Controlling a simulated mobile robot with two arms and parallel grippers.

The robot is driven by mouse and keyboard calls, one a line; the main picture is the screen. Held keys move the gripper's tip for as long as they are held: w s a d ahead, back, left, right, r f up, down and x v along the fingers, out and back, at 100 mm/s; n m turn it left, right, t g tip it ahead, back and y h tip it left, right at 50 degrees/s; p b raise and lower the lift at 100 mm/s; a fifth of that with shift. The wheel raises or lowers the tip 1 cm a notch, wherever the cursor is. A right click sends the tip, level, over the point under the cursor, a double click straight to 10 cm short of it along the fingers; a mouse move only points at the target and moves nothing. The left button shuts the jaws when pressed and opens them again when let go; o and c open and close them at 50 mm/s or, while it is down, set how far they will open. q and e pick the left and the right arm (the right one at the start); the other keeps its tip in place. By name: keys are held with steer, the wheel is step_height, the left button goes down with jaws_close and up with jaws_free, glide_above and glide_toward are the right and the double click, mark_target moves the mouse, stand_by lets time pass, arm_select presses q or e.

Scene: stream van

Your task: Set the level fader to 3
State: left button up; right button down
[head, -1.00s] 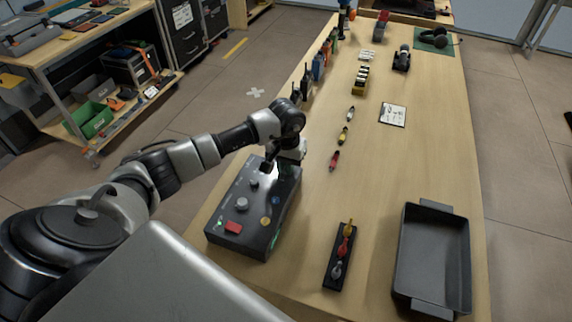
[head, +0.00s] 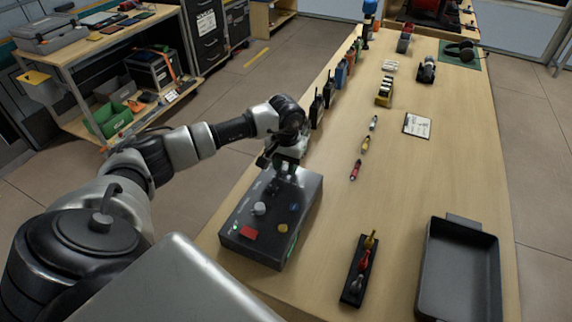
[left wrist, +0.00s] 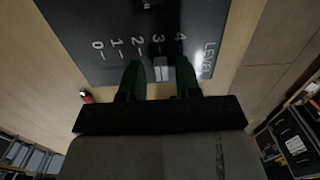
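The level fader (left wrist: 161,68) is a small grey cap on a dark panel in the left wrist view. A printed scale from 0 to 4 and the word LEVEL run beside it. The cap stands level with the 3 mark. My left gripper (left wrist: 160,78) has one finger on each side of the cap, with a visible gap to each. In the head view my left gripper (head: 271,178) is over the far part of the dark control box (head: 300,190) and hides the fader there. My right gripper is not in view.
The box also carries a red button (head: 249,233), a pale knob (head: 259,208), and blue and yellow buttons. A rack of coloured pieces (head: 348,290) and a grey tray (head: 425,270) lie to the right. Radios (head: 317,108) stand beyond the box.

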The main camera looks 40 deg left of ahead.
mark_target(285, 167)
arm_select(q)
steer(key=shift+o, duration=0.4)
steer(key=shift+a, duration=0.1)
steer(key=shift+r, duration=0.35)
step_height(285, 167, up, 10)
steer(key=b, duration=0.1)
stand_by(0.3)
